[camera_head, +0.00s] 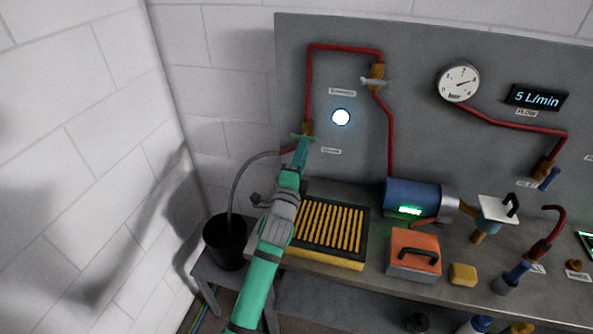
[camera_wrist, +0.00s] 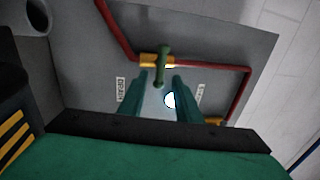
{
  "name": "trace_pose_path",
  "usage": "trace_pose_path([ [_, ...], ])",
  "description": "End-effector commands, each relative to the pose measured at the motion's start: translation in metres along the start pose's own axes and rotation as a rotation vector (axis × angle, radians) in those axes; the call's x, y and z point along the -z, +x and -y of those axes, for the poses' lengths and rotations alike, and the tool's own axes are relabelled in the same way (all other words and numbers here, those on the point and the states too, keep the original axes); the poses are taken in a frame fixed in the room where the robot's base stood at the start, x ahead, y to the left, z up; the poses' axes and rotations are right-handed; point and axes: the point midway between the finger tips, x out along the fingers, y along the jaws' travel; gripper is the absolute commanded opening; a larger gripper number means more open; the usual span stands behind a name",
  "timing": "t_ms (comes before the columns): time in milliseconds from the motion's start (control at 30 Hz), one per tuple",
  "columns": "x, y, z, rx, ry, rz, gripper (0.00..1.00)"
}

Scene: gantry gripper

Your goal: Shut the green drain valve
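The green drain valve handle (camera_head: 298,137) sits on a brass body low on the left red pipe, above the drain label. In the wrist view the green handle (camera_wrist: 162,66) lies across the brass valve body (camera_wrist: 148,60) and the pipe. My gripper (camera_head: 302,146) is right at the handle in the head view and partly hides it. In the wrist view my gripper (camera_wrist: 160,76) is open, with the handle's near end in line between its two fingertips. A gap shows on both sides. I cannot tell how deep the handle lies between the fingers.
A second valve with a pale handle (camera_head: 376,83) is up to the right on the same pipe. A lit white lamp (camera_head: 341,117) is on the panel (camera_head: 230,20) nearby. A black bucket (camera_head: 224,245) with a hose stands lower left. A yellow-slatted tray (camera_head: 330,228) is below my arm.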

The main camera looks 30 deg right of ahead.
Motion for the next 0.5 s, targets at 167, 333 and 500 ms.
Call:
trace_pose_path([
  [167,-0.002,-0.022,0.0,-0.001,0.0,0.003,0.31],
  [333,-0.002,-0.041,0.0,-0.001,0.0,0.003,0.31],
  [500,-0.001,-0.058,0.0,-0.001,0.0,0.003,0.31],
])
